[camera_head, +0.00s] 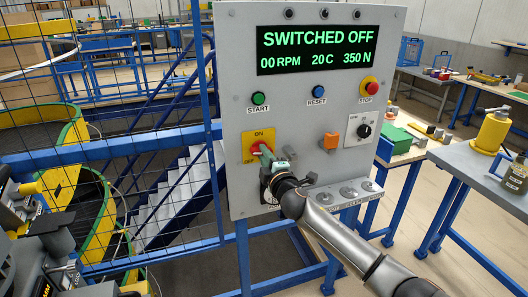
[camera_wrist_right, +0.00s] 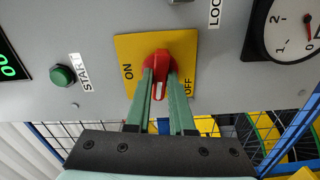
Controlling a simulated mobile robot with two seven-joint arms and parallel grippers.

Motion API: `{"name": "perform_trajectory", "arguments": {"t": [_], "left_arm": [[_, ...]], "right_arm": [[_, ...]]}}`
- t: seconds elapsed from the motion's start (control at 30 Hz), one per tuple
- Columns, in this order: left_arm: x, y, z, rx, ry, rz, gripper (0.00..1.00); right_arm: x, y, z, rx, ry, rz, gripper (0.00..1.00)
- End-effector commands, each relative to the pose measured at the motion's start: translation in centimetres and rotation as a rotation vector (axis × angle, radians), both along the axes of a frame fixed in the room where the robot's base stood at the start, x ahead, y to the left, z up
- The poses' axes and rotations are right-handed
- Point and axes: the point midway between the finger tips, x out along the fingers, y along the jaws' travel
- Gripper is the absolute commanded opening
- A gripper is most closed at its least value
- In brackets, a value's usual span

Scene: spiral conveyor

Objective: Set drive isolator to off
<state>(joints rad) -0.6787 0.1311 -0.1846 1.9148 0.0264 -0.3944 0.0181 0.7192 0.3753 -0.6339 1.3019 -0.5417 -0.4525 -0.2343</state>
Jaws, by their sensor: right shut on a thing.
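The drive isolator is a red rotary handle (camera_head: 257,148) on a yellow plate (camera_head: 249,154) marked ON and OFF, at the lower left of the grey control panel (camera_head: 310,110). In the right wrist view the handle (camera_wrist_right: 158,72) sits between the two words, its white-marked end pointing toward the bottom of the picture. My right gripper (camera_wrist_right: 159,88) is shut on the handle, one green finger on each side. In the head view the right gripper (camera_head: 267,151) partly hides the handle and plate. The display (camera_head: 314,49) reads SWITCHED OFF, 00 RPM. My left gripper is not in view.
Green START (camera_head: 259,98), blue RESET (camera_head: 319,92) and red STOP (camera_head: 369,87) buttons sit above the isolator. An orange part (camera_head: 331,140) and a black dial (camera_head: 364,131) are to its right. Blue mesh fencing (camera_head: 150,150) stands on the left, workbenches on the right.

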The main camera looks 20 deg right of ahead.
Motion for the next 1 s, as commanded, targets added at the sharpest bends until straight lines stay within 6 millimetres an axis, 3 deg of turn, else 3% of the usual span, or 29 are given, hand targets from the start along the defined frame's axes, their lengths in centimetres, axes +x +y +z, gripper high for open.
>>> {"name": "perform_trajectory", "arguments": {"t": [0.33, 0.9, 0.93, 1.0], "left_arm": [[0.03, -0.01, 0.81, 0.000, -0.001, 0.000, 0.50], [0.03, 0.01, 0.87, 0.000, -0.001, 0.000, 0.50], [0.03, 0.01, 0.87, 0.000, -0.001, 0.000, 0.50], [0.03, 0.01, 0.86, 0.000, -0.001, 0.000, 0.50]], "right_arm": [[-0.01, -0.03, -0.02, -0.149, -0.003, -0.001, 0.00], [-0.01, -0.01, -0.07, -0.180, -0.005, 0.000, 0.00], [-0.01, -0.01, -0.07, -0.180, -0.005, 0.000, 0.23], [-0.01, -0.02, -0.06, -0.180, -0.005, 0.000, 0.31]]}}
